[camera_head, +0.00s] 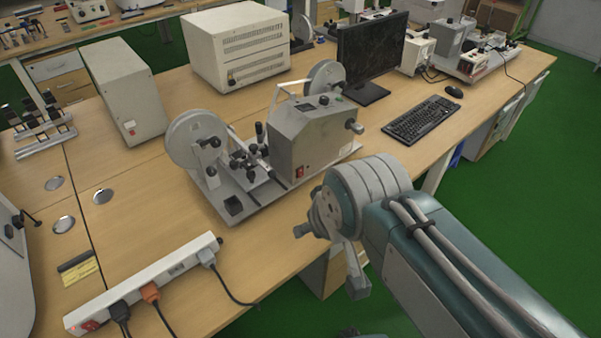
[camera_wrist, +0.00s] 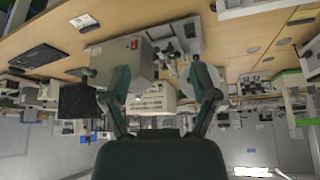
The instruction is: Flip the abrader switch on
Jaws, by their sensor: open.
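The abrader (camera_head: 306,135) is a grey machine with a reel on each side, standing on a flat base on the wooden table. Its red switch (camera_head: 300,172) is on the lower front of the grey housing; its position is too small to read. In the wrist view the abrader (camera_wrist: 113,58) appears upside down, with the red switch (camera_wrist: 134,44) near its upper edge. My gripper (camera_wrist: 158,68) is open and empty, its two fingers spread, with the switch seen between and beyond them, toward the left finger. In the head view my arm is right of and in front of the abrader, apart from it.
A white power strip (camera_head: 150,285) with plugged cables lies at the table's front left. A keyboard (camera_head: 419,119) and monitor (camera_head: 370,55) stand right of the abrader. Boxy machines (camera_head: 238,45) stand behind. The tabletop just in front of the abrader is clear.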

